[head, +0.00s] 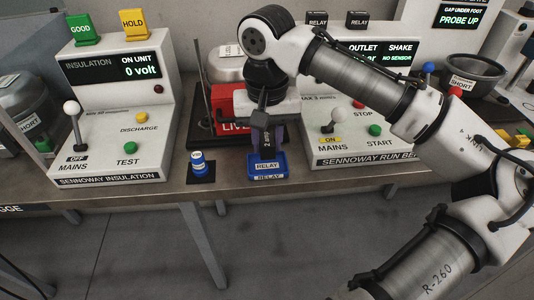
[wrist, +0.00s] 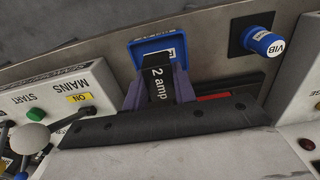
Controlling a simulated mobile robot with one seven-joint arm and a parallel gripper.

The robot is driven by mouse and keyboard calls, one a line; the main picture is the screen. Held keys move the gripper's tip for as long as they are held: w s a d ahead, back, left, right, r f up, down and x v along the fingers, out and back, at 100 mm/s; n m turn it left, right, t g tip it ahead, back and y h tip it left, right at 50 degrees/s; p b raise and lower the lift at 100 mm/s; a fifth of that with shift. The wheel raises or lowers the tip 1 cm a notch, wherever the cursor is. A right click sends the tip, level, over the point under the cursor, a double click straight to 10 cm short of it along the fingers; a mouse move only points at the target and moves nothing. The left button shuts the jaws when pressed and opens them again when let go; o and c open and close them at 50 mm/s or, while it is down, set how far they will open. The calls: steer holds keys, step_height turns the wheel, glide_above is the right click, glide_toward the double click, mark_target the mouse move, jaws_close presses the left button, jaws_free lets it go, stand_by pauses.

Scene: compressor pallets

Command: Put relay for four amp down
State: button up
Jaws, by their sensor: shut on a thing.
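My gripper (head: 267,143) is shut on a dark relay (head: 267,140), and its purple fingers also show in the wrist view (wrist: 160,88). The tray (wrist: 139,45) is at the front edge of the bench. I cannot tell whether the relay touches the tray floor or is just above it.
A blue VIB piece (head: 198,163) stands on a dark pad left of the tray. The insulation unit (head: 120,125) is further left, the run bench panel (head: 345,150) close on the right. A red LIVE block (head: 232,105) is behind. Two RELAY tags (head: 338,20) top the rear panel.

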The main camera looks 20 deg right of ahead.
mark_target(267, 155)
steer(key=shift+f, duration=2.1)
steer(key=shift+f, duration=0.15)
steer(key=o, duration=0.7)
step_height(267, 155, up, 12)
steer(key=shift+r, duration=0.2)
